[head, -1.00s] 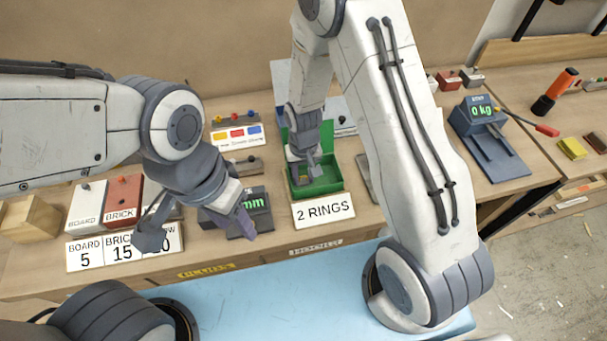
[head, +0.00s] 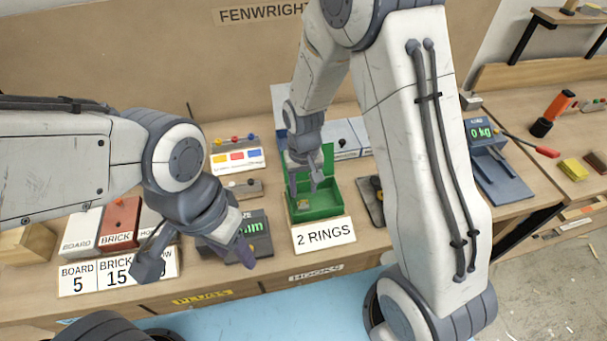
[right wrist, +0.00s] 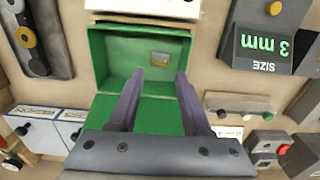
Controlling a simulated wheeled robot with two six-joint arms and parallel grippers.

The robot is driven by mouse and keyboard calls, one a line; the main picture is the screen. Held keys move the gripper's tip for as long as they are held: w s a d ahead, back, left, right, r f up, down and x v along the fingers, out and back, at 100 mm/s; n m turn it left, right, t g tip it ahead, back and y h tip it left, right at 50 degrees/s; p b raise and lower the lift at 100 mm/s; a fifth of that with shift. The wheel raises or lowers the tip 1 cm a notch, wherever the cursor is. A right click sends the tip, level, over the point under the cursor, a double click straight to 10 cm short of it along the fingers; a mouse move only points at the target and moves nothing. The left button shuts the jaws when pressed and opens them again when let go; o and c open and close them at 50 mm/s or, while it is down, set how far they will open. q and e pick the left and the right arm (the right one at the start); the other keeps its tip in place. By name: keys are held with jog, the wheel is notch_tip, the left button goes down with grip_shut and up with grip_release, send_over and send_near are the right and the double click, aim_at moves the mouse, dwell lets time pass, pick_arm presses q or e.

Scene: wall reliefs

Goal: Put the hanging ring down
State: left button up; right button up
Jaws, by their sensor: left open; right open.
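My right gripper (head: 304,189) is over the green open box (head: 325,206) with the sign "2 RINGS" in front. In the right wrist view its two fingers (right wrist: 160,75) are apart with nothing between them, pointing into the box (right wrist: 112,60). A small brass-coloured, squarish piece (right wrist: 160,58) lies on the box floor just beyond the fingertips. It also shows in the head view (head: 303,204). Whether it is the ring is unclear; no hanging ring is recognisable. My left gripper (head: 197,256) is open and empty, in front of the size gauge.
The size gauge (right wrist: 274,45) reads 3 mm and stands beside the box. Red and white blocks (head: 120,222) stand at the left behind number cards. A scale (head: 492,150) reading 0 kg is at the right. My right arm covers part of the bench.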

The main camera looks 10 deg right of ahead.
aim_at(303, 201)
jog(key=s+a+r+n, duration=0.3)
jog(key=s+a+r, duration=0.2)
jog(key=s+r, duration=0.5)
jog(key=s+a+r+n+y, duration=0.1)
jog(key=s+r+n, duration=0.3)
jog(key=s, duration=0.7)
jog(key=shift+r+b, duration=0.35)
jog(key=shift+r, duration=0.2)
jog(key=shift+w+a, duration=0.1)
